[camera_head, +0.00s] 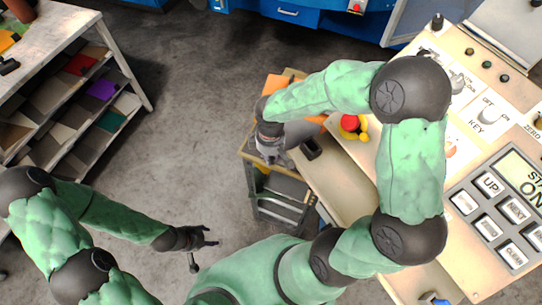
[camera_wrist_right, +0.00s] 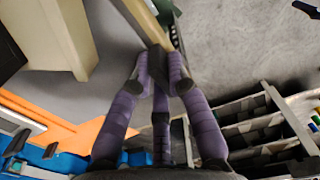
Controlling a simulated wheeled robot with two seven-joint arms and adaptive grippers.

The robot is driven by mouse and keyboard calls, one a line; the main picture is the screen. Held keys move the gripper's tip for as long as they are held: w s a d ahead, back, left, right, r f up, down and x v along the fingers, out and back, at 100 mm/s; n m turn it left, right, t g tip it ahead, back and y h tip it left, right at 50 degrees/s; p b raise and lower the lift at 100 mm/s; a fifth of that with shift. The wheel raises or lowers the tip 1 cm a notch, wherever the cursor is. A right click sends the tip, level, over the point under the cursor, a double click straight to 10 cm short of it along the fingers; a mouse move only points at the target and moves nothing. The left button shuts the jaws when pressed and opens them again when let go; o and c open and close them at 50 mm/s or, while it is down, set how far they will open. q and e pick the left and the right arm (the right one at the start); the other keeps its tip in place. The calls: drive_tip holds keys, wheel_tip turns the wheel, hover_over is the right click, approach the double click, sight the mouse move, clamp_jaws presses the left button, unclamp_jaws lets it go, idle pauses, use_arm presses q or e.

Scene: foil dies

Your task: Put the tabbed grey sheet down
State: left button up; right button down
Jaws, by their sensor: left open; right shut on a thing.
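My right gripper (camera_wrist_right: 160,72) has its purple fingers closed together in the right wrist view, on something dark and narrow at the tips. I take it as the tabbed grey sheet; the fingers hide much of it, and its tab cannot be made out. A smooth grey area lies left of the fingers; I cannot tell whether it is sheet or floor. In the head view my right gripper (camera_head: 272,148) is over the cart (camera_head: 283,200) beside the console, its fingertips unclear. My left gripper (camera_head: 203,240) is open and empty above the floor, lower centre.
A rack (camera_head: 128,72) with sloped compartments of coloured sheets stands at the left. The console (camera_head: 385,285) with buttons and a red knob (camera_head: 350,123) fills the right. An orange board (camera_head: 280,85) lies behind my right gripper. Open floor lies between rack and cart.

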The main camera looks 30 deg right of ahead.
drive_tip(key=shift+s+d+r, duration=0.15)
drive_tip(key=shift+s+d, duration=0.05)
drive_tip(key=shift+s, duration=0.1)
drive_tip(key=c, duration=1.6)
unclamp_jaws()
drive_tip(key=shift+w+f, duration=0.1)
drive_tip(key=shift+f, duration=0.1)
drive_tip(key=shift+c, duration=0.2)
drive_tip(key=o, duration=0.4)
drive_tip(key=shift+o, duration=0.2)
